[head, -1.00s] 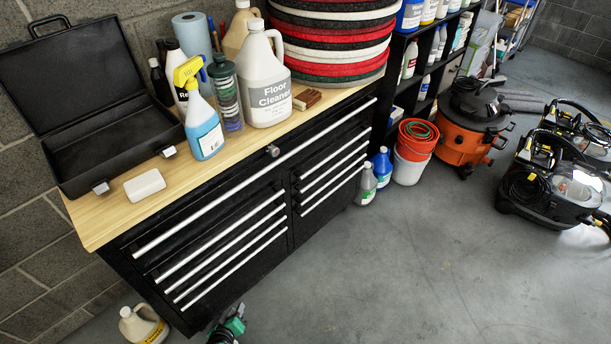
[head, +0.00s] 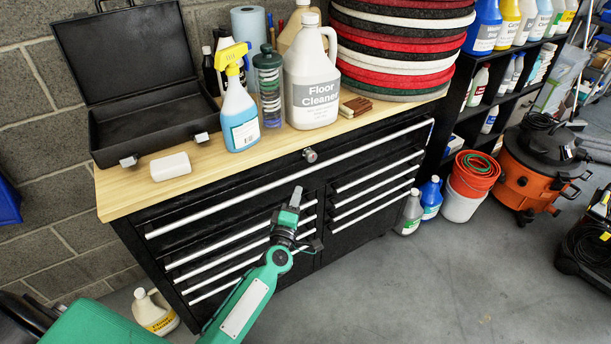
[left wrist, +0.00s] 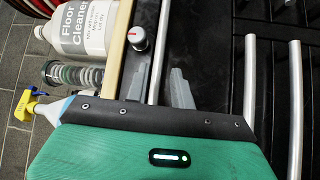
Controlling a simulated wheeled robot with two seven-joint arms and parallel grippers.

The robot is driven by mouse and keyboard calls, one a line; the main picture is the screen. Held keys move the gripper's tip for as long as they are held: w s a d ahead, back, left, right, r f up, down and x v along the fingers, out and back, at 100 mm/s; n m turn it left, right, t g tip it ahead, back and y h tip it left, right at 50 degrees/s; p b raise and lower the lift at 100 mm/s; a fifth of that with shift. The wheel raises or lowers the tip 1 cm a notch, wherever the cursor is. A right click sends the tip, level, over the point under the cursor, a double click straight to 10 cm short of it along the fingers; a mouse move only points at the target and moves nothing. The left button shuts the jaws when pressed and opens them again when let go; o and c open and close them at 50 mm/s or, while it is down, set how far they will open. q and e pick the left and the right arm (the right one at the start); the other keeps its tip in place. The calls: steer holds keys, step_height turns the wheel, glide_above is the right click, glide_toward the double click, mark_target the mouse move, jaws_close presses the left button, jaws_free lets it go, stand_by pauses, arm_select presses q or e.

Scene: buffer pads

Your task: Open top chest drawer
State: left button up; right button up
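The black chest (head: 370,215) has a wide top drawer with a long silver bar handle (head: 230,202). The top drawer looks shut, flush with the front. My left gripper (head: 297,192) is in front of the chest, just below the middle of that handle in the head view. In the left wrist view, the left gripper's two fingers (left wrist: 157,85) are apart and empty. The top handle (left wrist: 162,45) runs through the gap between them; whether the fingers are deep enough to surround it, I cannot tell. My right gripper is not in view.
A round lock knob (head: 310,155) sticks out above the top handle. Shorter drawers with bar handles (head: 215,243) lie below. Bottles, an open toolbox (head: 150,130) and stacked pads (head: 400,50) stand on the wooden top.

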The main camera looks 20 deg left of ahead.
arm_select(q)
steer(key=w+a+r, duration=0.1)
steer(key=w, duration=0.7)
steer(key=shift+w, duration=0.2)
steer(key=shift+r, duration=0.1)
jaws_close()
